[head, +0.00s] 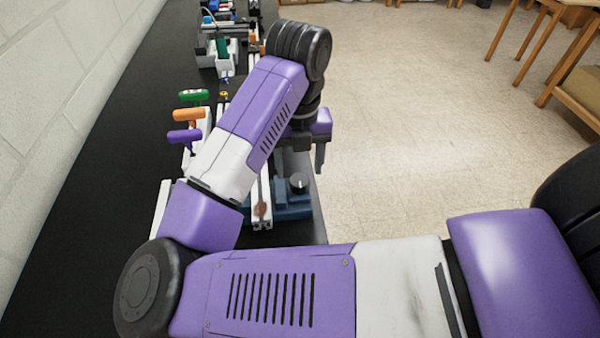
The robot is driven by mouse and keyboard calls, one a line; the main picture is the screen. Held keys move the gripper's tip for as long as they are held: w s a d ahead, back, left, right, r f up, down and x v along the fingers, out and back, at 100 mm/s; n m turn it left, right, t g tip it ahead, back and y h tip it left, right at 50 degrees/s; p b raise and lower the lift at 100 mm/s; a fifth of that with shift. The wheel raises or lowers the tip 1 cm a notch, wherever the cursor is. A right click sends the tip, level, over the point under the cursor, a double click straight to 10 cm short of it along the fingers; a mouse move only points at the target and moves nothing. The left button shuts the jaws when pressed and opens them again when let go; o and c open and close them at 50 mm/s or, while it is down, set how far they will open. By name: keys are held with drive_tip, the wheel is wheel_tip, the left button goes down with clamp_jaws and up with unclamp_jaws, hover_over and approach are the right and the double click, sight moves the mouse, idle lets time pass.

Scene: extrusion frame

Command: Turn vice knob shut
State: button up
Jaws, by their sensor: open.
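A blue vice (292,208) sits on the dark bench near its right edge, below the middle of the head view. A round dark grey knob (299,183) with a light mark stands on top of it. My gripper (312,158) is above and slightly beyond the knob in the picture, pointing down. It is open and appears empty, with no visible contact with the knob. One dark finger shows clearly; the rest is partly hidden by my wrist. My forearm covers part of the frame around the vice.
A pale extrusion rail (261,205) runs beside the vice on its left. Green (194,96), orange (188,114) and purple (184,137) handles stick out left of my forearm. More fixtures stand farther along the bench.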

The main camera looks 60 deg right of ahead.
sight(299, 180)
drive_tip(key=shift+f, duration=1.85)
clamp_jaws()
